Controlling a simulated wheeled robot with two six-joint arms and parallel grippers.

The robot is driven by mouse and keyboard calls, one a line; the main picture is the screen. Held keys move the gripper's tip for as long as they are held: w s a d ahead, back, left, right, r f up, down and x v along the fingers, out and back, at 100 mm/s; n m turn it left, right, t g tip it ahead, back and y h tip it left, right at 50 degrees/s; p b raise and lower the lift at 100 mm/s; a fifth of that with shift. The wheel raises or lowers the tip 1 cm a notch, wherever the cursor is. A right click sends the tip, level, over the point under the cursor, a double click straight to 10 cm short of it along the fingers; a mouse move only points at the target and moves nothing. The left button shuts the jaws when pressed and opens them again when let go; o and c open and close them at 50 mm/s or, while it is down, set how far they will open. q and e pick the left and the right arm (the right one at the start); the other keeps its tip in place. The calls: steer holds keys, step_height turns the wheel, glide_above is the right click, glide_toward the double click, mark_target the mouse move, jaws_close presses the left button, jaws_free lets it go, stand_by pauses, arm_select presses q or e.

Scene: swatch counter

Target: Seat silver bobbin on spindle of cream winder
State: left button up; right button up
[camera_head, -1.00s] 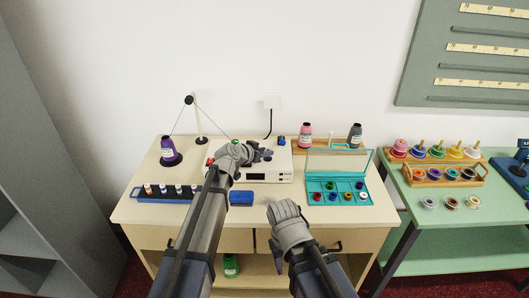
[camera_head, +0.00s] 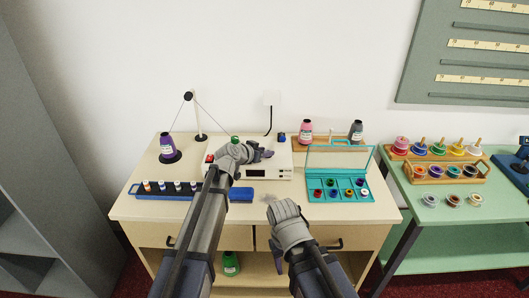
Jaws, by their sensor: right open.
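The cream winder (camera_head: 281,173) is a low box with a dark display on its front, at the middle back of the table. My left gripper (camera_head: 263,154) is over its top, and its hand and arm cover much of that top. The spindle cannot be made out, and I cannot tell whether the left fingers are open or shut, or hold anything. I cannot pick out the silver bobbin for certain. My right gripper (camera_head: 277,206) is open above the table's front edge, apart from the winder; its fingers are mostly hidden by its own hand.
A teal case (camera_head: 323,196) with several coloured bobbins lies open at right. A blue block (camera_head: 241,195) and a dark bobbin rack (camera_head: 160,195) lie at the front left. A thread stand (camera_head: 199,120) with a purple cone (camera_head: 167,146) stands behind.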

arm_select(q)
steer(key=o, duration=0.4)
steer(key=shift+c, duration=0.2)
steer(key=p+v, duration=0.3)
steer(key=v, duration=0.4)
steer(key=shift+s+a+r+p, duration=0.15)
steer(key=shift+s+a+p, duration=0.05)
steer(key=shift+s+p, duration=0.15)
stand_by(0.3)
